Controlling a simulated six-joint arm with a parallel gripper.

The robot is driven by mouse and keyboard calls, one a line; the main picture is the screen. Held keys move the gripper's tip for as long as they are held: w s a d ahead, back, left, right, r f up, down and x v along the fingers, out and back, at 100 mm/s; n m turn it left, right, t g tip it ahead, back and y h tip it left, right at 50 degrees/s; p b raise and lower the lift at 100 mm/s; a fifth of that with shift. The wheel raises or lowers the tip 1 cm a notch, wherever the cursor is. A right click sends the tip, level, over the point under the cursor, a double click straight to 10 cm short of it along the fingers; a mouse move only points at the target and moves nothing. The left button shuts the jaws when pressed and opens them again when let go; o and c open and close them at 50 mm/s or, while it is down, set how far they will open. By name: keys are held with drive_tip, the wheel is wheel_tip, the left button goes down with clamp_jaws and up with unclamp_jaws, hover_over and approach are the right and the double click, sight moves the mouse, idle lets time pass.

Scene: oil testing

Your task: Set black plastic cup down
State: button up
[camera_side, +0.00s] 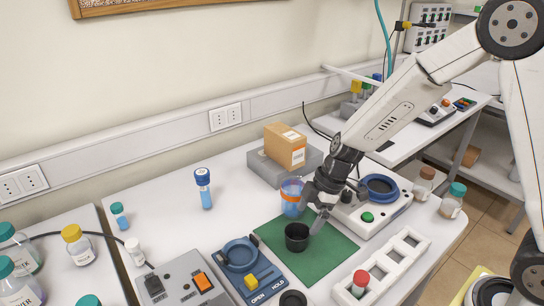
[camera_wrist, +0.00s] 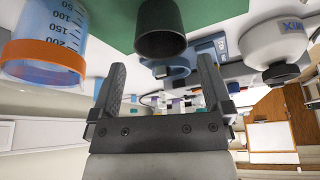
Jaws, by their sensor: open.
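The black plastic cup (camera_side: 297,238) stands upright on the green mat (camera_side: 335,252), its open mouth facing up. My gripper (camera_side: 315,208) is just above and to the right of the cup in the side view, with its fingers spread. In the wrist view the cup (camera_wrist: 160,28) shows just beyond the fingertips, in line with the gap between the fingers (camera_wrist: 161,66). The gap holds nothing, and the cup appears free of both fingers.
A graduated beaker (camera_side: 291,204) with an orange rim stands close behind the cup; it is large at left in the wrist view (camera_wrist: 40,50). A blue device (camera_side: 242,262) is left of the mat, a white rack (camera_side: 384,262) right. A cardboard box (camera_side: 286,146) is behind.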

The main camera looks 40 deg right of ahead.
sight(294, 236)
drive_tip(key=shift+x, duration=1.2)
drive_tip(key=shift+a+f, duration=0.1)
drive_tip(key=shift+x, duration=2.55)
drive_tip(key=shift+w+a, duration=0.15)
drive_tip(key=c, duration=1.1)
drive_tip(key=shift+r, duration=0.3)
